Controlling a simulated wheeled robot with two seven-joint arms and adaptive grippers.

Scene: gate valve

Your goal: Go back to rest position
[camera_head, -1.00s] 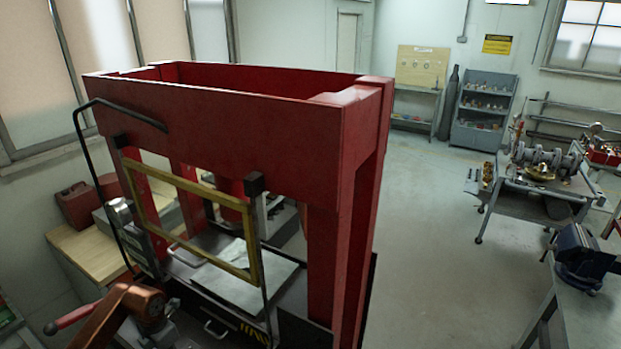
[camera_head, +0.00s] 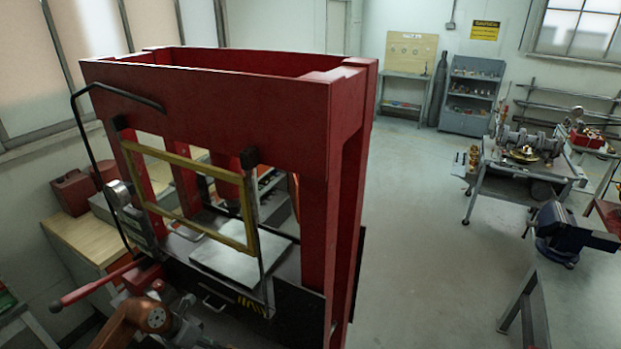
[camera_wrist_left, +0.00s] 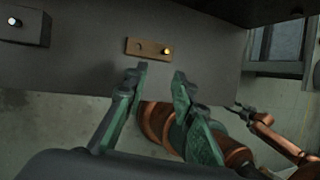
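My left gripper (camera_wrist_left: 160,72) shows in the left wrist view with its two green-grey fingers apart and nothing between them. A grey panel with a small brown plate (camera_wrist_left: 148,48) lies beyond the fingertips. I cannot tell the gap between fingertips and panel. Orange arm parts show below and to the right in that view. In the head view, one orange link of my arm (camera_head: 148,316) is at the lower left, in front of the red press; its gripper cannot be made out there.
The tall red press frame (camera_head: 215,115), with a yellow-framed guard (camera_head: 188,165) and red lever (camera_head: 95,286), fills the left. A cart with a metal assembly (camera_head: 525,145) and a blue vise (camera_head: 565,230) stand at right. Floor (camera_head: 420,240) between them is clear.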

